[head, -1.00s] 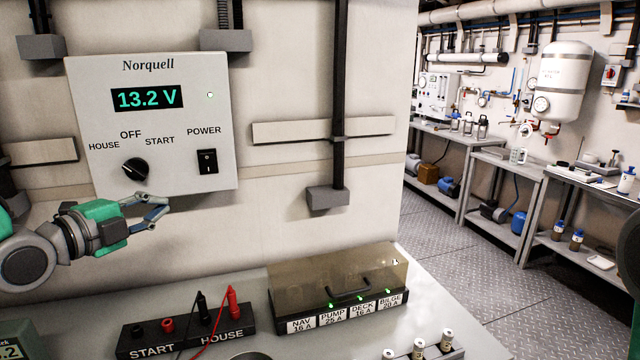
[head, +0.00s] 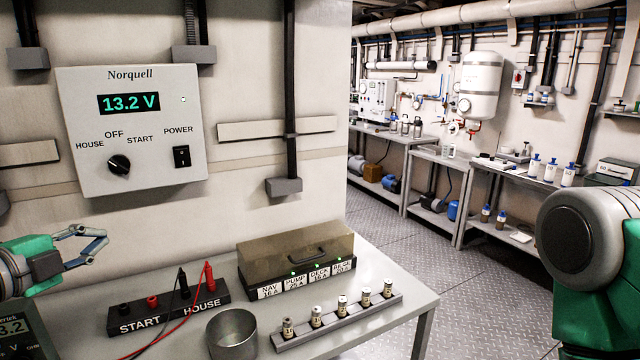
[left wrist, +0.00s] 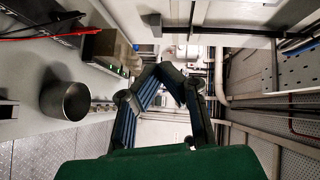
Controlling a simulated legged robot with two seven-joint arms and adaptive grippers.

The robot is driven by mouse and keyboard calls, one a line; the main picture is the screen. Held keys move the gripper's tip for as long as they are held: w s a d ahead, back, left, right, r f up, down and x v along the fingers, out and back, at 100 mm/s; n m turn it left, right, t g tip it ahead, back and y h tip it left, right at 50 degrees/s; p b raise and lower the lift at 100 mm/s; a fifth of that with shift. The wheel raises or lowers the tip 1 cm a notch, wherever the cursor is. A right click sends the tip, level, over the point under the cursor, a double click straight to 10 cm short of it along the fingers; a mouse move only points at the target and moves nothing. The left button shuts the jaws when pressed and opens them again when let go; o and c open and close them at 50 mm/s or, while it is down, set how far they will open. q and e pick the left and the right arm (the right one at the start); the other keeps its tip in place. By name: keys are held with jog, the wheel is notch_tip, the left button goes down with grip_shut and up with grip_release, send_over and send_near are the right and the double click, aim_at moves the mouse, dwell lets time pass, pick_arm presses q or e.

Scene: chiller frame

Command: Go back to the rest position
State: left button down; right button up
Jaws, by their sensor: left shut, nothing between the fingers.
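My left gripper (head: 106,236) is at the left of the head view, below the Norquell panel (head: 135,130) and above the bench's left part. It is shut and empty, and its linkage also shows in the left wrist view (left wrist: 172,85). The panel reads 13.2 V, with a knob (head: 119,165) and a POWER switch (head: 182,156). The gripper touches nothing that I can see. A green and grey part of my right arm (head: 590,250) fills the right edge of the head view. My right gripper is not in view.
The bench (head: 408,297) carries the START/HOUSE terminal block (head: 165,307) with red and black leads, a metal cup (head: 232,335), a fuse box with a tinted cover (head: 296,252) and a rack of several fuses (head: 335,322). Open floor (head: 480,275) lies to the right.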

pick_arm(q)
jog(key=s+d+f+n+g, duration=0.2)
jog(key=s+f+n, duration=0.1)
jog(key=f, duration=0.5)
jog(key=s+d+f+n+g+y, duration=0.1)
jog(key=s+d+f+n+g, duration=0.1)
jog(key=f, duration=0.6)
jog(key=s+d+f+n+g+y, duration=0.1)
jog(key=s+d+f+n+g, duration=0.1)
jog(key=f, duration=0.7)
jog(key=shift+s+d+n+g, duration=0.2)
jog(key=shift+s+n+g, duration=0.6)
jog(key=shift+n+g, duration=0.45)
jog(key=s+d+f+n+g+y+b, duration=0.1)
jog(key=s+d+f+n+g, duration=0.3)
jog(key=s+f, duration=0.6)
jog(key=s+d+f+n+g+y, duration=0.1)
jog(key=s+f+n+g, duration=0.4)
jog(key=s, duration=0.8)
notch_tip(320, 180, down, 6)
jog(key=w+t+b, duration=0.2)
jog(key=b, duration=0.4)
jog(key=shift+d+f, duration=0.2)
jog(key=shift+d, duration=0.1)
pick_arm(e)
notch_tip(320, 180, down, 8)
jog(key=shift+w+d, duration=0.25)
jog(key=shift+w, duration=0.15)
